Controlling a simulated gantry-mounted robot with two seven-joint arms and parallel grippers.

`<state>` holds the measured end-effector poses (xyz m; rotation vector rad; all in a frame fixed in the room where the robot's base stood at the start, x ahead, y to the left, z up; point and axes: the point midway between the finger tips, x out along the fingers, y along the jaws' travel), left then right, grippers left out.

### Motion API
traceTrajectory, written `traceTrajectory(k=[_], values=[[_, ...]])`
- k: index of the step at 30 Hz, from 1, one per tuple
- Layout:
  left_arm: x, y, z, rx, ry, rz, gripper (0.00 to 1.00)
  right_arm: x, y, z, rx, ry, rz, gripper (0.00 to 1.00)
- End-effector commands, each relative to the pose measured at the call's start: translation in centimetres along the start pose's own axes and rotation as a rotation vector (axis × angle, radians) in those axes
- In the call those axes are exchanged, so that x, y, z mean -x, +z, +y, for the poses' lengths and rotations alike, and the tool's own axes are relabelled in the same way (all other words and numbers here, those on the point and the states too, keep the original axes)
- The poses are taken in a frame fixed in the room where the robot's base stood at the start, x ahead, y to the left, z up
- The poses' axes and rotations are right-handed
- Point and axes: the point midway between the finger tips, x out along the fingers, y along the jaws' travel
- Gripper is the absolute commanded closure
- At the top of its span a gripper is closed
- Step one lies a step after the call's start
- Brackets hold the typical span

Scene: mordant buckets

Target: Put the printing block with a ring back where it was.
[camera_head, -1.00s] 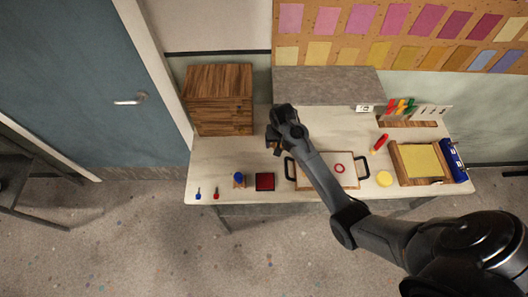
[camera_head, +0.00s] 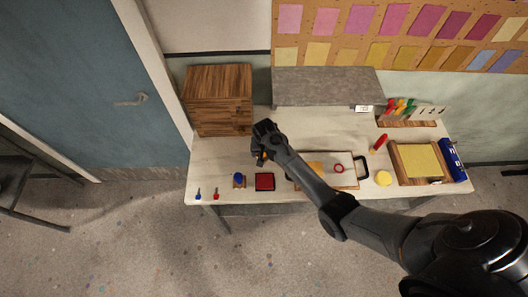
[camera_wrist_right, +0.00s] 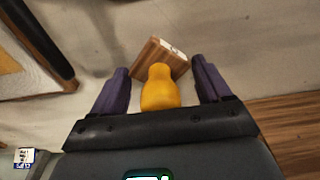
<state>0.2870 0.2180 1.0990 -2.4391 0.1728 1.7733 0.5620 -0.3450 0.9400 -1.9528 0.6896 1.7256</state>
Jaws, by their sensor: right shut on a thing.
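My right gripper (camera_head: 263,158) is over the table, left of the tray. In the right wrist view its two fingers stand either side of a printing block's yellow knob (camera_wrist_right: 160,90), shut on it. The block's wooden base (camera_wrist_right: 159,63) is tilted in the picture, with a pale end bearing small marks; its printing face is hidden. A red ring (camera_head: 338,169) shows on the pale sheet in the black-handled tray (camera_head: 351,184). A block with a blue knob (camera_head: 239,177) stands front left, beside a red ink pad (camera_head: 265,182). My left gripper is out of view.
Table before the drawer box is mostly clear.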

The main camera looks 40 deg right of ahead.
Motion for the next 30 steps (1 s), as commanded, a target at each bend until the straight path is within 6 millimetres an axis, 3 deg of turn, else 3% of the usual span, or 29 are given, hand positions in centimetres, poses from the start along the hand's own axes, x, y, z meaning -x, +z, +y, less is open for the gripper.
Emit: traceTrajectory(k=[8,9,13,23,30], values=[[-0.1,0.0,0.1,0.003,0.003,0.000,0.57,-0.2,0.0,0.0,0.000,0.000,0.000,0.42],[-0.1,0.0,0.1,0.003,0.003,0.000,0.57,-0.3,0.0,0.0,0.000,0.000,0.000,0.21],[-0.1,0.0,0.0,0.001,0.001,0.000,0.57,-0.2,0.0,0.0,0.001,0.000,0.000,0.01],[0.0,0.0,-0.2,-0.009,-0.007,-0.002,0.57,0.1,0.0,0.0,0.000,0.000,0.000,0.00],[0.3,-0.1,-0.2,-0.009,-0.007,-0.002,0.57,2.9,-0.1,0.0,0.001,-0.001,0.003,0.00]])
